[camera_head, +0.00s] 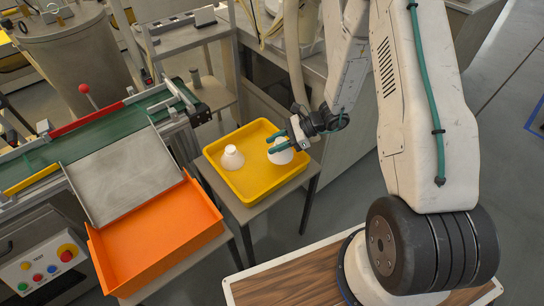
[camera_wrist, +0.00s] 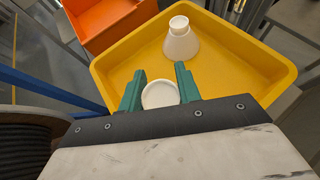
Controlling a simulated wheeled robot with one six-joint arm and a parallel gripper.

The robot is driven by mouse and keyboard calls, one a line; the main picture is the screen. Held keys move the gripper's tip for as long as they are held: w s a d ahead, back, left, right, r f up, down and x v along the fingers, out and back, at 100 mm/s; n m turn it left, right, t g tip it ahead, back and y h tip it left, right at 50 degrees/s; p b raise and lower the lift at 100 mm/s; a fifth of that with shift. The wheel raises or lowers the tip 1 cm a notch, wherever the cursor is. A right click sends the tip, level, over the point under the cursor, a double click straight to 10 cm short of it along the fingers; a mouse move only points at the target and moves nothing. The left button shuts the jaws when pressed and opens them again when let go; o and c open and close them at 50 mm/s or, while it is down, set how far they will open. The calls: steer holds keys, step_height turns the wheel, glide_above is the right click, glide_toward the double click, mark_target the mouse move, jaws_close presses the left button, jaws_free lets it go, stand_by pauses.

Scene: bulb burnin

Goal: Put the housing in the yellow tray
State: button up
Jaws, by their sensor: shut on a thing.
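The yellow tray (camera_head: 262,190) stands on a small table in the middle of the head view. It fills the upper part of the wrist view (camera_wrist: 120,65). My gripper (camera_head: 285,139), with green fingers, is over the tray's right part. It is shut on a white housing (camera_head: 281,155), which shows as a pale round end between the fingers (camera_wrist: 161,80) in the wrist view (camera_wrist: 160,95). Whether this housing touches the tray floor I cannot tell. A second white, cone-shaped housing (camera_head: 232,158) stands upright in the tray's left part, apart from the held one; the wrist view shows it too (camera_wrist: 180,43).
An orange bin (camera_head: 155,240) stands left of the tray, beside a grey metal chute (camera_head: 125,172) and a green conveyor belt (camera_head: 85,135). A control box with buttons (camera_head: 45,268) is at lower left. The tray floor between the two housings is bare.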

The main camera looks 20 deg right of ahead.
mark_target(275, 154)
steer(key=shift+f, duration=2.8)
steer(key=shift+a+f, duration=0.1)
steer(key=shift+f, duration=0.05)
steer(key=o, duration=1)
steer(key=shift+c, duration=0.2)
